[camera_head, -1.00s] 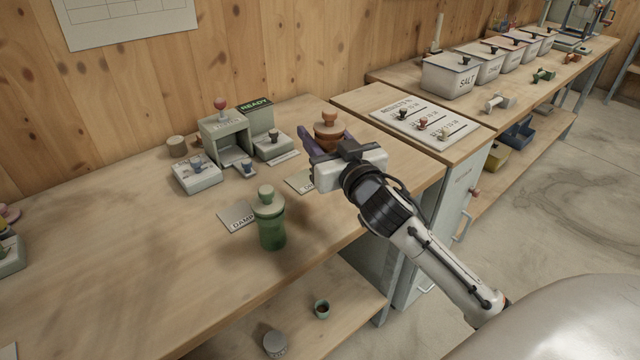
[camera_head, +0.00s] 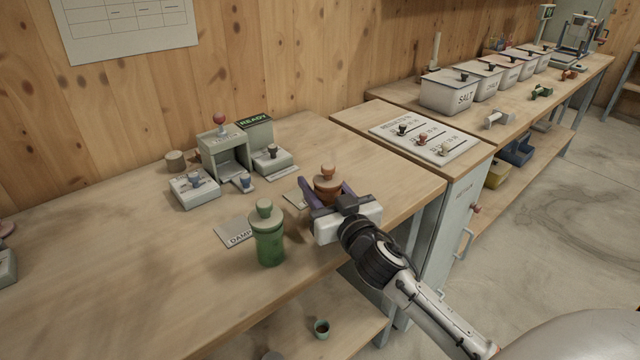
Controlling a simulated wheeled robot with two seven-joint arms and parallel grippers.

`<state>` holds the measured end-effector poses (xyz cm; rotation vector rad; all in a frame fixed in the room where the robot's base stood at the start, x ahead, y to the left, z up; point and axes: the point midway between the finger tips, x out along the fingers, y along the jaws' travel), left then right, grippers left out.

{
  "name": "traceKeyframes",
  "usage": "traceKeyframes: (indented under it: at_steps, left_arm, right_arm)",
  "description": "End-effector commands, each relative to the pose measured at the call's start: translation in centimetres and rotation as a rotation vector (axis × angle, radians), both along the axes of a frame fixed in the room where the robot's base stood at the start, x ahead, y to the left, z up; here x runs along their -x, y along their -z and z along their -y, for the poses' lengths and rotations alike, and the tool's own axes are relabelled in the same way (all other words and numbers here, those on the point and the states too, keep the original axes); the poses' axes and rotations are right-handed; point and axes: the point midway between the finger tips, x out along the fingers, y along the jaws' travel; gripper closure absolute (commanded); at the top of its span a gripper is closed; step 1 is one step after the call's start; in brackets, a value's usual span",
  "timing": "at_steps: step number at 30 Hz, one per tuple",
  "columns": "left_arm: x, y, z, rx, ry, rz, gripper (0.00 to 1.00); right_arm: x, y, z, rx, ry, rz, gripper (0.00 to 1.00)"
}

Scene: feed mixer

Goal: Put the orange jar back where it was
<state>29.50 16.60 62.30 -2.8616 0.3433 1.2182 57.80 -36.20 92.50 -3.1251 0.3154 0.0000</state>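The orange jar (camera_head: 327,184), brown-orange with a knobbed lid, is upright between the purple fingers of my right gripper (camera_head: 328,190). The gripper is shut on it, and the white gripper body hides its lower part. The jar is over the front right part of the bench, by a partly hidden label card (camera_head: 295,198). I cannot tell whether its base touches the bench. A green jar (camera_head: 269,240) with a pale green lid stands to its left, by a card reading "DAMP" (camera_head: 234,233). My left gripper is not in view.
A board with small knobs (camera_head: 424,135) lies on the cabinet at right. The bench's left part is largely clear.

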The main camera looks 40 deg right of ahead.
Motion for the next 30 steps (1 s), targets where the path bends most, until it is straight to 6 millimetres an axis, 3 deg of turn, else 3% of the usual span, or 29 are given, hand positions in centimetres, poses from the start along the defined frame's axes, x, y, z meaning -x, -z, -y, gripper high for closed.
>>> traceKeyframes:
  at_steps: [1,3,14,17,30]
  left_arm:
    - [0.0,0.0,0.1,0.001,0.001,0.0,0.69]
    - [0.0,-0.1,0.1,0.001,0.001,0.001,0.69]
    - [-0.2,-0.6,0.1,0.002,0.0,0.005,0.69]
    - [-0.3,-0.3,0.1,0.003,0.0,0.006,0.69]
    - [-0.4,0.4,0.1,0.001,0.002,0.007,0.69]
  right_arm:
    - [0.0,0.1,0.0,0.0,0.0,-0.002,0.5]
    - [0.0,0.1,0.0,0.0,0.0,-0.002,0.39]
    - [0.0,-0.5,0.0,0.0,0.0,-0.001,0.39]
    - [1.2,0.0,-0.3,-0.003,-0.001,-0.004,0.39]
    - [9.7,0.0,-2.0,-0.003,0.001,-0.004,0.39]
